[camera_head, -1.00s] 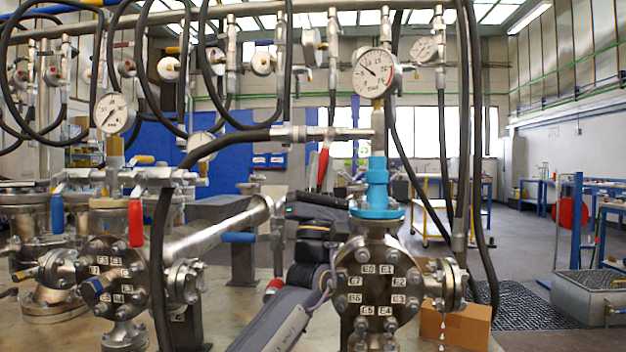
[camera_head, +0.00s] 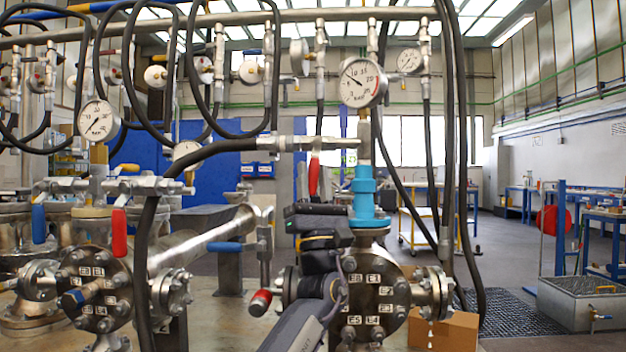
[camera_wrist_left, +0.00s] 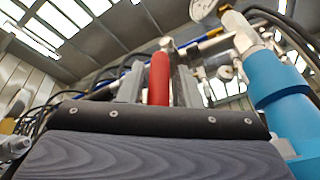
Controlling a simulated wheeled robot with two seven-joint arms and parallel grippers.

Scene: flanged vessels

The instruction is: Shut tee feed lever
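The tee feed lever is a red handle (camera_head: 314,176) hanging down from the pipe left of the blue fitting (camera_head: 363,196). My left gripper (camera_head: 312,186) comes up from below, its dark body in front of the flanged vessel (camera_head: 374,289). In the left wrist view the red handle (camera_wrist_left: 159,78) stands between the two grey fingers (camera_wrist_left: 159,88), which look close against both its sides. The gripper looks shut on it; exact contact is hard to see. The blue fitting (camera_wrist_left: 283,95) is just to the right. My right gripper is out of view.
A pressure gauge (camera_head: 361,84) stands above the blue fitting. Black hoses (camera_head: 450,150) hang to the right and in front on the left. A second vessel (camera_head: 92,288) with another red lever (camera_head: 119,233) and a blue lever (camera_head: 38,223) stands at left. A cardboard box (camera_head: 445,329) sits below right.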

